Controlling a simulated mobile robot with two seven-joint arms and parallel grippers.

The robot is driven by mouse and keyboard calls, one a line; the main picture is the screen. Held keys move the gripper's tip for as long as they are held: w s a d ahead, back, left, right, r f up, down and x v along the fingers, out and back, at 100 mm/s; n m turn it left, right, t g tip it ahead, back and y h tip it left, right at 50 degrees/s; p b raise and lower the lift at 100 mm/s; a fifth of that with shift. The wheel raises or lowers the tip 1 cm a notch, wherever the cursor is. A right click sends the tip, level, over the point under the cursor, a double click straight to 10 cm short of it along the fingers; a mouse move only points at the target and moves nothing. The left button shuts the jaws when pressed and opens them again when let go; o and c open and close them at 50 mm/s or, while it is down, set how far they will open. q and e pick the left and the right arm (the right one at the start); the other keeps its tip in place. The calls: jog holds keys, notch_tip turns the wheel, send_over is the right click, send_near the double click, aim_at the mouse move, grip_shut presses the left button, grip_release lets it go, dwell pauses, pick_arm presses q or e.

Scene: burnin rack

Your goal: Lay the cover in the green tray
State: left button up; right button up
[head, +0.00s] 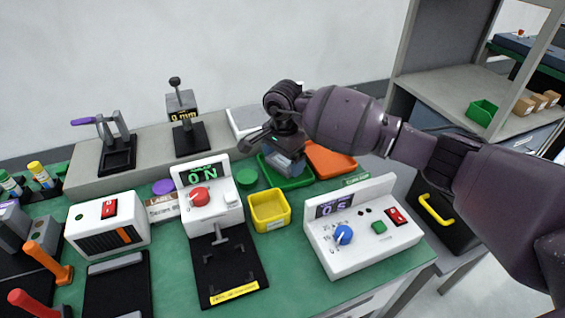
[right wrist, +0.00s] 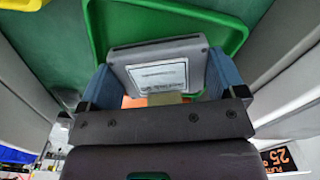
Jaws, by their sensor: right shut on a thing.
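My right gripper (head: 284,150) is above the green tray (head: 294,184), reaching in from the right. It is shut on the cover (head: 292,166), a grey plate-like part with a pale label. In the right wrist view the cover (right wrist: 155,55) sits between the blue finger pads of the gripper (right wrist: 162,82). The green tray (right wrist: 238,38) lies behind the cover there, its rim around the cover's far side. The cover looks over the tray; I cannot tell whether it touches the floor. The gripper and cover hide part of the tray. My left gripper is not in view.
An orange tray (head: 331,160) lies right of the green tray, and a yellow bin (head: 270,211) stands in front. A white device with a red knob (head: 206,198) and one with a blue knob (head: 362,230) flank the bin. A grey ledge (head: 80,177) runs behind.

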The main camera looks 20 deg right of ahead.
jog(key=shift+f, duration=0.8)
jog(key=shift+r, duration=0.1)
jog(key=shift+f, duration=0.2)
jog(key=o, duration=0.6)
jog(key=shift+o, duration=0.2)
jog(key=shift+r, duration=0.1)
